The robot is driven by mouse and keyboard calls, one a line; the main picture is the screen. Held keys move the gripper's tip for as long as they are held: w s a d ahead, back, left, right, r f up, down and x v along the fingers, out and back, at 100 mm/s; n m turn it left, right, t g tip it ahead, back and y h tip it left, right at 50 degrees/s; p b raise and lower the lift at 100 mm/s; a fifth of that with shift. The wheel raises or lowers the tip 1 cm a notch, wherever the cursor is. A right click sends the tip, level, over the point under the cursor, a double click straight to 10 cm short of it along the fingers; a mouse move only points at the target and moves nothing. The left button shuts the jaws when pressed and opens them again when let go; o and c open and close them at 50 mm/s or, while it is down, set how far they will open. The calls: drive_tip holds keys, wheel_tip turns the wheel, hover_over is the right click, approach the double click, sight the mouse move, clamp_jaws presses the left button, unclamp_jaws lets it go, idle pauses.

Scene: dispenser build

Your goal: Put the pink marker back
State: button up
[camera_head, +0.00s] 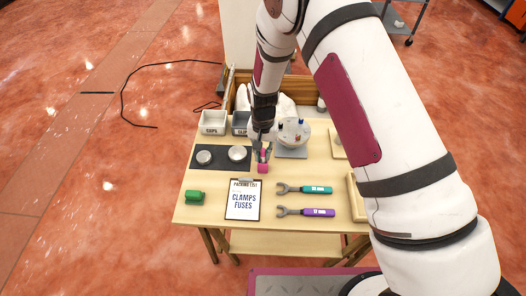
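My gripper (262,153) points down over the middle of the table, just behind the clipboard. A pink thing (263,168), which looks like the pink marker, shows at and just below the fingertips. The fingers stand on either side of its upper part; I cannot tell whether they press on it or whether it touches the table. A round white holder (295,137) stands to the right of my gripper on a grey mat (292,153), with small blue, red and dark pieces on it.
The wooden table (190,215) also holds a clipboard (243,203), a teal wrench (315,189), a purple wrench (318,212), a green cylinder (194,197), a dark mat (222,163) with two round silver things, and labelled bins (213,123). My arm hides the right side.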

drive_tip(key=o, duration=0.3)
drive_tip(key=shift+o, duration=0.2)
drive_tip(key=shift+r, duration=0.1)
